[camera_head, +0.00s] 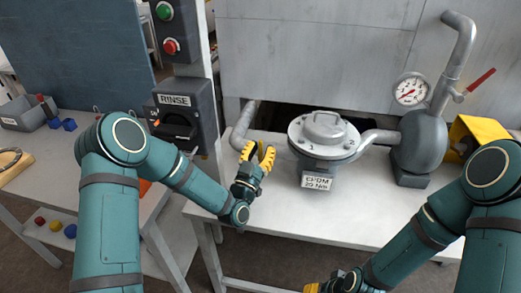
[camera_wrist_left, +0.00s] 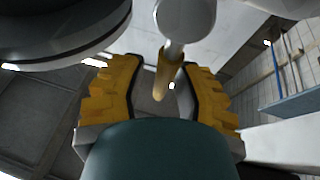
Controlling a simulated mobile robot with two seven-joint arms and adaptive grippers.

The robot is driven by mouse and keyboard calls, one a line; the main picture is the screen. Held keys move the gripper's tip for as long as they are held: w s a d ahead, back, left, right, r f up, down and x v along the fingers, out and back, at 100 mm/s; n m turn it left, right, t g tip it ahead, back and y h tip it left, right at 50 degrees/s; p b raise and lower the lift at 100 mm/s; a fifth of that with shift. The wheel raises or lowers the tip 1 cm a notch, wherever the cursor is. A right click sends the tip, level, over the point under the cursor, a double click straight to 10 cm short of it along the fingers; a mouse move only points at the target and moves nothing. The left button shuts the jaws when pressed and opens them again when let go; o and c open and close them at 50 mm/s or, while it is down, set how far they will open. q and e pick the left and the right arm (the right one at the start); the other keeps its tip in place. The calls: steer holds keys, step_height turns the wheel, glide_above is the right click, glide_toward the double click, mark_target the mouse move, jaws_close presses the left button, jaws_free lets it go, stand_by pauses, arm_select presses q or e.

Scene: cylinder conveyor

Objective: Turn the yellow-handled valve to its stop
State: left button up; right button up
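The valve's yellow handle (camera_wrist_left: 163,76) shows in the left wrist view as a narrow lever hanging from a grey round body (camera_wrist_left: 185,18). My left gripper (camera_head: 257,154) is at the end of the grey bent pipe, left of the flanged vessel, in the head view. In the left wrist view its yellow fingers (camera_wrist_left: 160,92) are open, one on each side of the handle, with gaps visible. In the head view I cannot separate the handle from the yellow fingers. My right gripper (camera_head: 318,286) is partly cut off at the bottom edge.
The flanged vessel (camera_head: 323,138) stands on the white table (camera_head: 280,217), right of my left gripper. A pump body (camera_head: 420,142), gauge (camera_head: 411,89) and red lever (camera_head: 481,80) are farther right. The RINSE switch box (camera_head: 184,115) is at the left. The table's front middle is clear.

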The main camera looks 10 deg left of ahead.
arm_select(q)
steer(key=shift+o, duration=0.6)
steer(key=shift+s+a+f, duration=0.1)
steer(key=shift+s+f, duration=0.05)
steer(key=v, duration=1.1)
steer(key=shift+s, duration=0.3)
